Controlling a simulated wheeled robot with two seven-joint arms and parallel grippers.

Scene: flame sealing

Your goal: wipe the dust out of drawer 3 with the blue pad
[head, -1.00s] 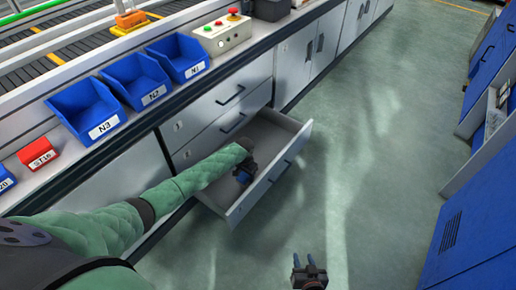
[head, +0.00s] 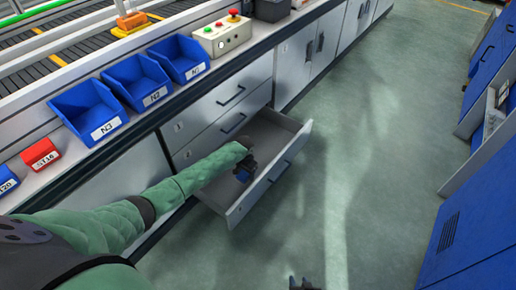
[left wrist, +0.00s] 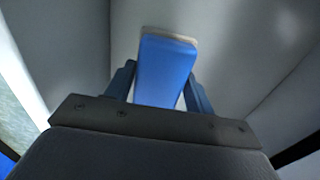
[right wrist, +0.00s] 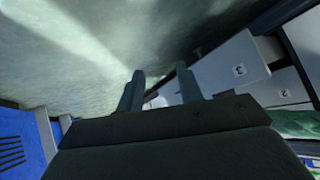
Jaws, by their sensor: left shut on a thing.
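Drawer 3 (head: 230,216) is the pulled-out bottom drawer of the bench; its number 3 front (right wrist: 222,77) shows in the right wrist view. My left gripper (head: 244,171) is inside the drawer, shut on the blue pad (left wrist: 166,70). The pad has a pale edge at its far end and points at the light grey drawer surface. I cannot tell whether it touches that surface. I can make out no distinct dust. My right gripper (right wrist: 160,88) is open and empty above the floor, at the bottom edge of the head view.
Two shut drawers (head: 215,130) sit above the open one. Blue bins (head: 88,107), a red bin (head: 40,154) and a button box (head: 222,37) stand on the bench. Blue cabinets (head: 478,220) line the right side. The green floor between is clear.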

